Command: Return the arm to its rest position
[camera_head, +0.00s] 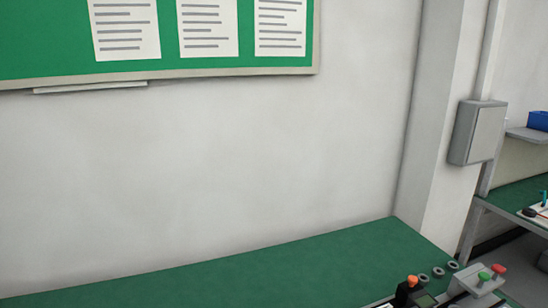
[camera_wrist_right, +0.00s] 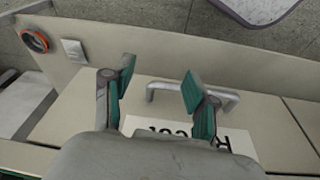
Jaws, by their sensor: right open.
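My right gripper (camera_wrist_right: 158,84) shows in the right wrist view, with its two green-padded fingers spread apart and nothing between them. Beyond the fingers is a beige drawer front with a metal handle (camera_wrist_right: 165,86) and a white label (camera_wrist_right: 238,140) with dark letters, partly hidden by the gripper. I cannot tell whether the fingers touch the handle. Neither of my arms shows in the head view, and my left gripper is in no view.
A grey wall box (camera_head: 478,132) hangs on the pillar.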

